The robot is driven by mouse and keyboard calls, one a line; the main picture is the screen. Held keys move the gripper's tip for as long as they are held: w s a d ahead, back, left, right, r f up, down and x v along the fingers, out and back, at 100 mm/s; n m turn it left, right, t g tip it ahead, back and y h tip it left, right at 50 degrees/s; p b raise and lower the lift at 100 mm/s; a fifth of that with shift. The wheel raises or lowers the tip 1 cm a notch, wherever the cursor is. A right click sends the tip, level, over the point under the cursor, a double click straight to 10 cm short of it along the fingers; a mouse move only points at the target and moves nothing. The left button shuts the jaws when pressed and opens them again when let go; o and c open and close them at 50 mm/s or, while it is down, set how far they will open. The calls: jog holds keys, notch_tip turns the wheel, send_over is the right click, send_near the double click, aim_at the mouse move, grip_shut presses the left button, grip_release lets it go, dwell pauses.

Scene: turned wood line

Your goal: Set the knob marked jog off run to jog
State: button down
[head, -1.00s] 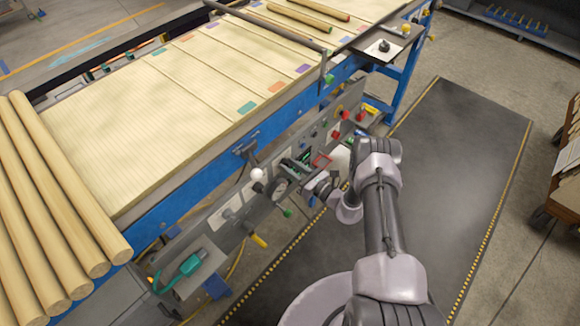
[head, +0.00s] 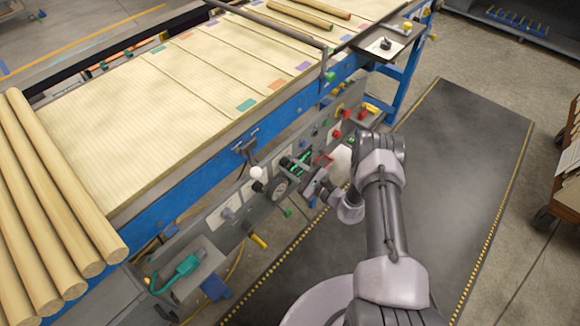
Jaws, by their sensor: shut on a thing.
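A grey control panel (head: 232,212) runs along the front of the blue-framed table and carries several knobs, levers and buttons. My gripper (head: 306,187) is at the panel front, between the round dial (head: 279,188) and the red-framed part (head: 323,161). It is shut on a small part there, which looks like a knob. The jaws and wrist hide most of that part, so its pointer does not show. The jog, off and run marks are too small to read. A green-lit display (head: 300,160) is just above the gripper.
A white ball-topped lever (head: 257,173), a yellow handle (head: 258,241) and a green knob (head: 287,212) stick out nearby. Wooden rods (head: 60,205) lie at left.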

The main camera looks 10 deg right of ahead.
jog(key=shift+n, duration=0.6)
jog(key=c, duration=1)
grip_release()
jog(key=p+v, duration=0.3)
jog(key=v, duration=1.4)
jog(key=shift+s+d, duration=0.15)
jog(key=shift+s, duration=0.05)
